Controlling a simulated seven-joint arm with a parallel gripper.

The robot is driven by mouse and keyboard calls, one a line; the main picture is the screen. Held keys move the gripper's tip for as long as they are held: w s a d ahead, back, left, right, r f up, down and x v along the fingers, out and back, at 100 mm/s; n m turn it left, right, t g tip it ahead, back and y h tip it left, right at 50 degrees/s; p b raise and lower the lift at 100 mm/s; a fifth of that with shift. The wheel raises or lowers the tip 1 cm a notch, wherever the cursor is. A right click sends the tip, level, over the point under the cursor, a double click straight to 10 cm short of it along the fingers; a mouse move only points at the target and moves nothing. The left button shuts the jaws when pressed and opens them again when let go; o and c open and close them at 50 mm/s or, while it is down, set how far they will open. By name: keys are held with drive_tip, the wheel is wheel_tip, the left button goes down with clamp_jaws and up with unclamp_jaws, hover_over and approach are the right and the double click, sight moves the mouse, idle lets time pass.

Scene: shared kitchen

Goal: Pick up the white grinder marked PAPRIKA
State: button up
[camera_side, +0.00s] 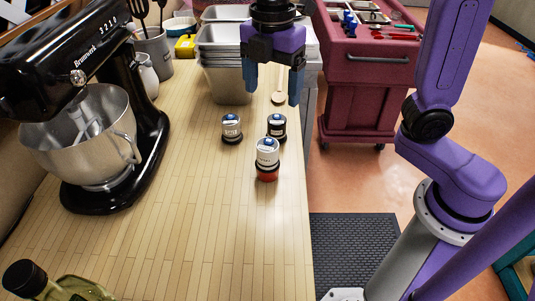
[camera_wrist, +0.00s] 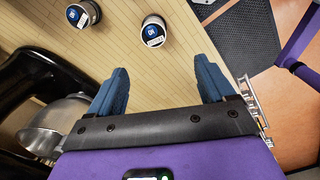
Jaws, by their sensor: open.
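My gripper (camera_side: 273,96) is open and empty, pointing down, above and behind the grinders. In the wrist view, two grinders show near the top, one at left (camera_wrist: 82,14) and one (camera_wrist: 153,31) beyond my open fingers.
A black stand mixer (camera_side: 120,130) with a steel bowl (camera_side: 85,135) stands at left. A bottle (camera_side: 60,288) is at front left. The counter's right edge is near the grinders.

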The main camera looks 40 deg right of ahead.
sight(267, 145)
drive_tip(key=shift+n, duration=0.4)
drive_tip(key=f, duration=1.1)
drive_tip(key=w+f, duration=0.1)
drive_tip(key=f, duration=0.4)
drive_tip(key=shift+a+f, duration=0.15)
drive_tip(key=shift+f, duration=0.2)
drive_tip(key=c, duration=1.4)
drive_tip(key=shift+c, duration=0.2)
drive_tip(key=shift+r, duration=0.1)
